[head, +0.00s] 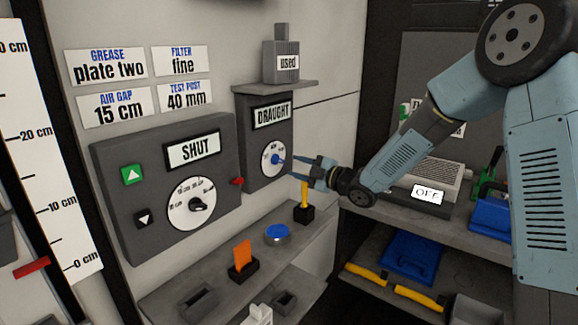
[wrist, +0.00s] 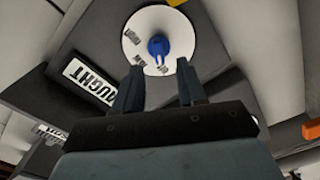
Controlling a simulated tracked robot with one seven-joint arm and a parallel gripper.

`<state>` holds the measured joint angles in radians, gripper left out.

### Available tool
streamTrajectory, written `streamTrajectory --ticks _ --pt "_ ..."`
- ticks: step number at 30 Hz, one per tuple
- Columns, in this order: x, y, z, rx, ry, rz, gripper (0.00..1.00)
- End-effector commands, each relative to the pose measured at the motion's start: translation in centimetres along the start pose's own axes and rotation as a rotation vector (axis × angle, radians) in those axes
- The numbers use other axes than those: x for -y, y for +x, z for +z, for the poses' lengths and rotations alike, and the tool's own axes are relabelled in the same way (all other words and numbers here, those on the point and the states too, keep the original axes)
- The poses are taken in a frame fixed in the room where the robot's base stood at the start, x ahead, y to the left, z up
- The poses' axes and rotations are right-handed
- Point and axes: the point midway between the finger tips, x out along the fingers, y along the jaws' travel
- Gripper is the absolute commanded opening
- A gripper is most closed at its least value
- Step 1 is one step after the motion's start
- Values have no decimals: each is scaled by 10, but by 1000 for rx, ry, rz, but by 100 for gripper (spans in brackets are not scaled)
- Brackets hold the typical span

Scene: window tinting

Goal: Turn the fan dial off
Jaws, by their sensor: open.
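A grey box labelled DRAUGHT (head: 265,140) is on the wall in the head view. It bears a white dial with a blue knob (head: 277,159). In the wrist view the blue knob (wrist: 159,48) sits at the middle of the white dial face (wrist: 141,38), whose small lettering is hard to read. My gripper (head: 306,168) is just right of the dial, its fingers pointing at it. In the wrist view my open fingers (wrist: 158,79) stand apart on either side below the knob, with nothing visible between them. I cannot tell whether they touch the dial.
A larger panel reading SHUT (head: 192,150) with its own dial (head: 196,204) is to the left. Below are a yellow post (head: 304,196), a blue tin (head: 276,235) and an orange piece (head: 242,254).

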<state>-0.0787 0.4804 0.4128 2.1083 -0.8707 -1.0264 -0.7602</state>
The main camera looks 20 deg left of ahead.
Motion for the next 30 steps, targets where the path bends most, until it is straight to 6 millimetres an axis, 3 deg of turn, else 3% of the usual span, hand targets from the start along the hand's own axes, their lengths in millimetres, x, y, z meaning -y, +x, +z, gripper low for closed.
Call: streamTrajectory --ticks 6,12,18,30 --pt "0 -44 1 2 1 -1 40" --pt "1 -72 1 2 0 -1 40" --pt "2 -85 0 -1 1 -2 40" --pt "0 -87 1 13 1 -4 40"
